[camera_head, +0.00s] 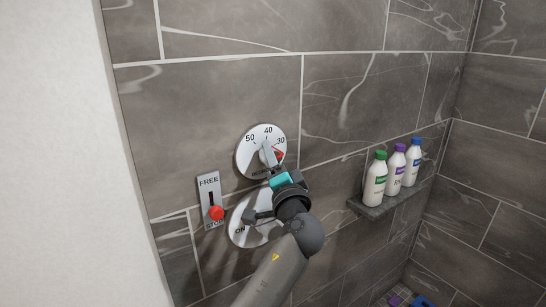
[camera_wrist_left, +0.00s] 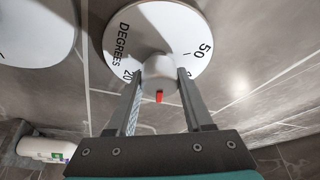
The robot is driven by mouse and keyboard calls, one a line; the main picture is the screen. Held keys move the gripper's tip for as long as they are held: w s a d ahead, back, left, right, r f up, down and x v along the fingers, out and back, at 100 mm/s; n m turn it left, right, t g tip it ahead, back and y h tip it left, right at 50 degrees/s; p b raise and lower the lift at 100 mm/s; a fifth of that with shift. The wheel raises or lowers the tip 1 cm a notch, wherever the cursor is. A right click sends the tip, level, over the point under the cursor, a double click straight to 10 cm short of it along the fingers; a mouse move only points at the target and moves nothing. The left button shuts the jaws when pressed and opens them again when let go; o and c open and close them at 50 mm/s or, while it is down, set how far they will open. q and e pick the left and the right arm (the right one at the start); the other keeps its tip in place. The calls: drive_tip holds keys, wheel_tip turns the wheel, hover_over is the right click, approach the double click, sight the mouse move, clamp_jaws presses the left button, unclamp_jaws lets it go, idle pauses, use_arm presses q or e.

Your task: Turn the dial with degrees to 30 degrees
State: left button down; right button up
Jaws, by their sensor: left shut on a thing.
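The dial with degrees (camera_head: 248,150) is a round white plate on the tiled wall, with 50, 40 and 30 readable in the head view. Its red pointer tip shows just below the 30. My left gripper (camera_head: 271,161) reaches up to the dial's centre knob. In the left wrist view, the dial (camera_wrist_left: 150,25) fills the top, and the left gripper's two fingers (camera_wrist_left: 159,82) are shut on the white knob (camera_wrist_left: 157,66), one on each side. The red pointer (camera_wrist_left: 159,96) sticks out between the fingers. The right finger covers part of the numbers. My right gripper is not in view.
A second round white plate (camera_head: 240,226) marked ON sits below, partly hidden by my left arm. A FREE switch plate (camera_head: 208,186) with a red knob (camera_head: 216,213) is to its left. Several bottles (camera_head: 396,170) stand on a corner shelf (camera_head: 372,211) at right.

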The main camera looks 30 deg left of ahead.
use_arm(q)
drive_tip(key=shift+c, duration=1.5)
unclamp_jaws()
drive_tip(key=b+v, duration=0.3)
drive_tip(key=v, duration=1.2)
drive_tip(key=shift+s, duration=0.15)
